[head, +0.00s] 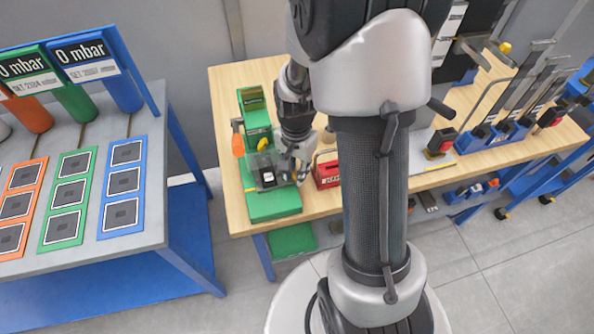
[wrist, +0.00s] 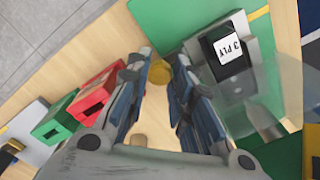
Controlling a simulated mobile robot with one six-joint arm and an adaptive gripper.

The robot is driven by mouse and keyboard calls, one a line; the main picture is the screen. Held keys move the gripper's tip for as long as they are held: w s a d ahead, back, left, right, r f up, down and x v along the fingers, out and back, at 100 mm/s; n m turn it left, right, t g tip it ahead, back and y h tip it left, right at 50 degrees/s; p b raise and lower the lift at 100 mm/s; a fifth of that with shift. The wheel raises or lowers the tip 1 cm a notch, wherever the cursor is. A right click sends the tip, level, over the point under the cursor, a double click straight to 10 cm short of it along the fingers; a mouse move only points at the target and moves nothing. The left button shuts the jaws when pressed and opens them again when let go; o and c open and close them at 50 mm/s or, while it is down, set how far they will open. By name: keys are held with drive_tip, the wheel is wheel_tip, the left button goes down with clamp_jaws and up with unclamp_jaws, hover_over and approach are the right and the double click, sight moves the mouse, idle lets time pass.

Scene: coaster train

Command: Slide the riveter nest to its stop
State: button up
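The riveter (head: 256,118) is a green machine on a wooden bench, with a green base plate (head: 274,205). Its grey nest (head: 258,183) carries a black block (head: 267,177) with a white label. In the wrist view the nest (wrist: 240,92) and the block reading "3 PLY" (wrist: 227,48) lie right of my fingers. My gripper (head: 297,172) is low beside the nest's right side.
A red box (head: 327,170) stands close right of my gripper. In the wrist view red (wrist: 95,93) and green (wrist: 54,119) blocks stand left of the fingers. Clamps and tools crowd the bench's right. A blue-framed table (head: 130,240) is at left.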

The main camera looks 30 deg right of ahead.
drive_tip(key=o, duration=0.5)
wheel_tip(320, 180, up, 12)
drive_tip(key=shift+r, duration=0.1)
idle(0.5)
idle(0.5)
